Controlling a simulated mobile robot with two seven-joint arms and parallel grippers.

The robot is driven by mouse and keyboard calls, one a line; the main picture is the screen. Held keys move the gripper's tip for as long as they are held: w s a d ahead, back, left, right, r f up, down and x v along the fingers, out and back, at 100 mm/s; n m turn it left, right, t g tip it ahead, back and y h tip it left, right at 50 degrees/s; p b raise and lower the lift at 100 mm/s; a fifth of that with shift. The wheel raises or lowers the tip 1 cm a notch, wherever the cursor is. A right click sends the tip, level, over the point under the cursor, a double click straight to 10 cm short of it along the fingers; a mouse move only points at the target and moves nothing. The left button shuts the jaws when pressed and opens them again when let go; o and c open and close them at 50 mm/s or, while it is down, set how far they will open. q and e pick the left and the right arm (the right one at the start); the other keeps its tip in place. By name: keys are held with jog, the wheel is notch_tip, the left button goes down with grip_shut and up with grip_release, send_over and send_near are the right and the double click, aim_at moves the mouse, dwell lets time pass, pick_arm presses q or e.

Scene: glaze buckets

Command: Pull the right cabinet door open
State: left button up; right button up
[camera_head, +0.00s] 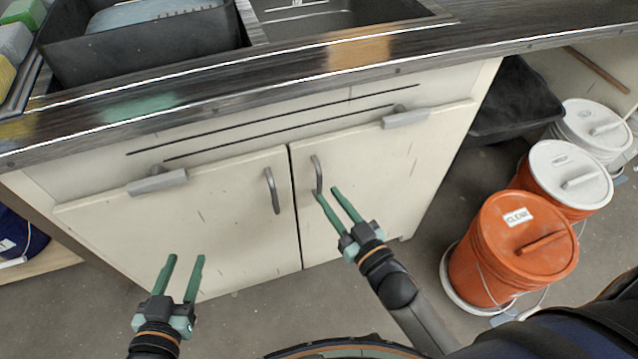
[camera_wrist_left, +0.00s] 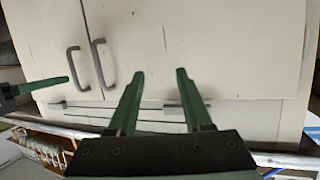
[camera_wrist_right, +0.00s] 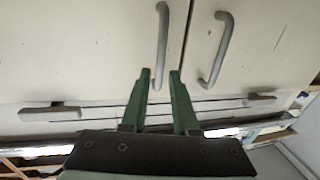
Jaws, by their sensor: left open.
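The right cabinet door (camera_head: 385,155) is cream-coloured and closed, with a grey vertical bar handle (camera_head: 318,172) near its left edge. My right gripper (camera_head: 327,191) is at the handle's lower end with its fingers apart. In the right wrist view, which is upside down, this handle (camera_wrist_right: 162,40) lines up with the gap between the fingertips (camera_wrist_right: 160,72). Contact cannot be told. My left gripper (camera_head: 186,257) is open and empty in front of the lower left door (camera_head: 180,220). In the left wrist view its fingers (camera_wrist_left: 158,73) face bare cabinet panel.
The left door has its own handle (camera_head: 272,190), close beside the right one. Grey brackets (camera_head: 405,118) sit above the doors under the dark countertop (camera_head: 300,55). Orange buckets (camera_head: 510,250) and a white-grey one (camera_head: 590,125) stand on the floor to the right. Floor before the doors is open.

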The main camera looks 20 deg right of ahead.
aim_at(321, 186)
pick_arm(q)
jog(key=shift+w+r+m+t+h+b, duration=0.15)
jog(key=shift+w+r+t, duration=0.2)
jog(key=shift+r, duration=0.5)
jog(key=shift+w+r+m+t+h+b, duration=0.15)
jog(key=shift+r+t, duration=0.3)
jog(key=shift+r, duration=0.45)
jog(key=shift+w+r+m+t+b, duration=0.1)
jog(key=shift+w+r+t, duration=0.25)
jog(key=shift+r, duration=0.5)
pick_arm(e)
jog(key=shift+x, duration=2.65)
pick_arm(q)
jog(key=shift+s, duration=0.1)
pick_arm(e)
jog(key=shift+c, duration=0.3)
grip_shut()
